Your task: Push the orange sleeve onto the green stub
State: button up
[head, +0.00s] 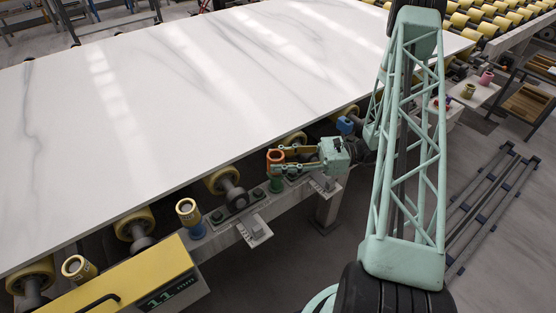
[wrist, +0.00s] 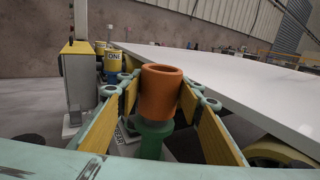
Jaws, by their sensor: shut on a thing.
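The orange sleeve (head: 275,158) is a short hollow cylinder, upright, with its open top showing in the wrist view (wrist: 161,90). My gripper (head: 283,159) is shut on it, with one yellow-padded finger on each side. The green stub (head: 276,184) stands upright directly below the sleeve, on the rail beside the slab; it also shows in the wrist view (wrist: 153,138). The sleeve's lower end meets the stub's top or overlaps it; I cannot tell how far it sits over it.
The white stone slab (head: 160,90) lies just behind the stub. A cream-and-yellow sleeve (head: 186,210) sits on a blue stub to the left, with another cream-and-yellow sleeve (head: 78,268) beyond. A yellow box with a display (head: 130,283) stands at the front left. Yellow rollers (head: 222,180) line the slab edge.

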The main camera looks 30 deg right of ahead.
jog(key=shift+f+b, duration=0.35)
jog(key=shift+f, duration=0.55)
jog(key=o, duration=1)
jog(key=shift+d, duration=0.1)
jog(key=shift+v, duration=5.95)
